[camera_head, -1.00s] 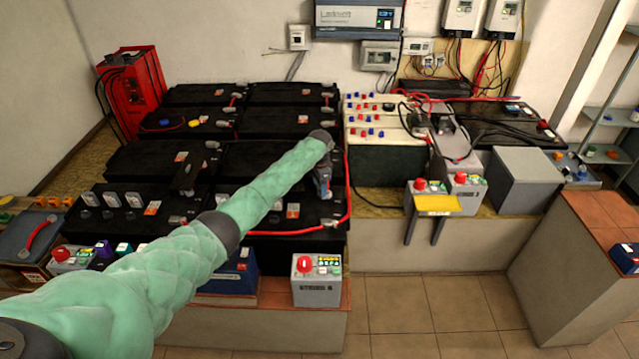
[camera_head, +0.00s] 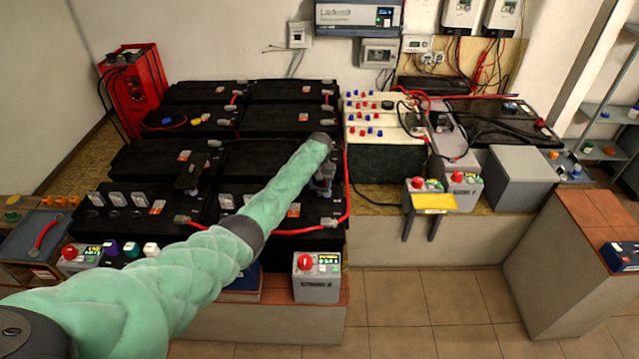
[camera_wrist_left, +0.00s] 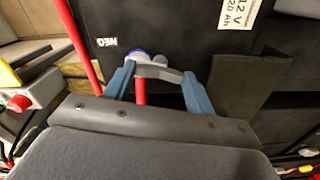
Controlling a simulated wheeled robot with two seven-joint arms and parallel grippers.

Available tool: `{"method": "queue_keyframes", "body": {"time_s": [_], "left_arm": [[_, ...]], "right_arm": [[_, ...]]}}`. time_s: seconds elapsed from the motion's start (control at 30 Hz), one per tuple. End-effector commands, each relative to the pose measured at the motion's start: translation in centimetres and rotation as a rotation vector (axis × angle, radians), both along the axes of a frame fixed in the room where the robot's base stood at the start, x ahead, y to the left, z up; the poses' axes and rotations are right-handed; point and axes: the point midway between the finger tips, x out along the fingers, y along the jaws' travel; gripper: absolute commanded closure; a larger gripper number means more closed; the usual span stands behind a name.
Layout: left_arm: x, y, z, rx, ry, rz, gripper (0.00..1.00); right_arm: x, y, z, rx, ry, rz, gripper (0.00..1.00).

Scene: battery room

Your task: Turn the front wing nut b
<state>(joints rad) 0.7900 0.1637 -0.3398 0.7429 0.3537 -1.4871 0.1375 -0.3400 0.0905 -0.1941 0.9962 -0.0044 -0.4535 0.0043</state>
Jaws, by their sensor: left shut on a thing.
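In the left wrist view, a grey wing nut (camera_wrist_left: 158,70) sits on a terminal of a black battery (camera_wrist_left: 165,25), beside a white NEG mark. The two blue fingers of my left gripper (camera_wrist_left: 160,75) stand on either side of the wing nut and are shut on it. In the head view my left gripper (camera_head: 324,183) points down at the right front battery (camera_head: 275,205), and my own arm hides part of the battery rows. The wing nut is too small to make out there. My right gripper is not in view.
A red cable (camera_head: 347,185) runs close beside my left gripper. A grey box with a red button (camera_head: 318,285) stands in front of the batteries. A cream-topped battery unit (camera_head: 385,150) stands to the right. The tiled floor (camera_head: 400,305) at front right is clear.

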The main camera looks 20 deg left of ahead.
Motion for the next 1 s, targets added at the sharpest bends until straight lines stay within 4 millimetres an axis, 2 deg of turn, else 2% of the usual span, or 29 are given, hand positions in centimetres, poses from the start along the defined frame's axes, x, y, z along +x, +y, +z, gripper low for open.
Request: {"method": "queue_keyframes", "body": {"time_s": [0.4,1.0], "left_arm": [[0.2,0.0,0.3,0.0,-0.004,0.22,0.68],[0.2,0.0,0.2,0.0,-0.004,0.262,0.68]], "right_arm": [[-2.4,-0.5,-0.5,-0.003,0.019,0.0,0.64],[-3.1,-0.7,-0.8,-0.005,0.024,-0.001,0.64]]}}
